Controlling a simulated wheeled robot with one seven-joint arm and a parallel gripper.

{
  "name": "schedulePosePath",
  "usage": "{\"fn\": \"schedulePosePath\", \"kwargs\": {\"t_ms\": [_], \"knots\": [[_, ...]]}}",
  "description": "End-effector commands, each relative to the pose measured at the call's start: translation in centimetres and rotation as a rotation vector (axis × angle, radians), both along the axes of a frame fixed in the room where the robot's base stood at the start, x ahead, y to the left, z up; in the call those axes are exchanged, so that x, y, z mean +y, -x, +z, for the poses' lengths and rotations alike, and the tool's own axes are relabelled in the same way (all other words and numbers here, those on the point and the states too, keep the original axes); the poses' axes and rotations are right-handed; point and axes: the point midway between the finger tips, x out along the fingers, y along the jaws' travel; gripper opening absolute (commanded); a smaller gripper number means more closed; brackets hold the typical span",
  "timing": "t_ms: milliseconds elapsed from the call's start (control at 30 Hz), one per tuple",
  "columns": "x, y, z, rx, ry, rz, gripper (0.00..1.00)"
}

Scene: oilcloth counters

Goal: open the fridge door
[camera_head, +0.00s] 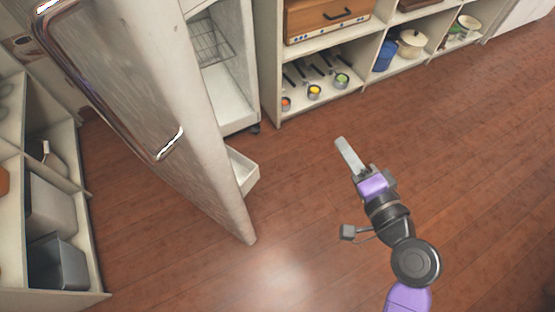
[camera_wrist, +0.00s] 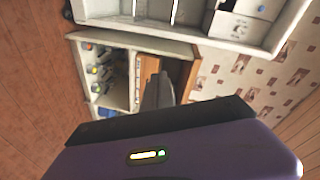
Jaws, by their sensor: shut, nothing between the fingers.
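The fridge door (camera_head: 190,110) stands swung wide open at the left in the head view. Its long shiny handle (camera_head: 168,147) is on the face turned left. A white bin (camera_head: 243,172) shows at the inner side of the door. The open fridge (camera_head: 236,108) shows a wire rack and a white bottom; its upper part is out of view. My gripper (camera_head: 345,152) is shut and empty, over the floor to the right of the door and apart from it. In the wrist view my gripper (camera_wrist: 158,90) shows as a dark finger shape.
An open shelf unit (camera_head: 272,92) with ladles, a blue container and pots stands right of the fridge. It also shows in the wrist view (camera_wrist: 137,85). Another shelf unit (camera_head: 85,220) with grey boxes is at the far left. The wooden floor (camera_head: 480,150) at the right is clear.

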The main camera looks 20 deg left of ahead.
Motion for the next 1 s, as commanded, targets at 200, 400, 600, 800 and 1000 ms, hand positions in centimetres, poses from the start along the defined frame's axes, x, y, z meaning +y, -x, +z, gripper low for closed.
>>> {"fn": "schedulePosePath", "kwargs": {"t_ms": [200, 400, 600, 800, 1000], "knots": [[6.5, 0.2, 0.2, 0.123, -0.182, 0.381, 0.00], [9.0, 4.2, 1.8, 0.248, -0.271, 0.693, 0.00], [9.4, 6.4, 2.4, 0.303, -0.293, 0.815, 0.00], [11.4, 6.6, 2.3, 0.306, -0.293, 0.824, 0.00], [15.2, 6.6, 2.2, 0.304, -0.292, 0.822, 0.00]]}}
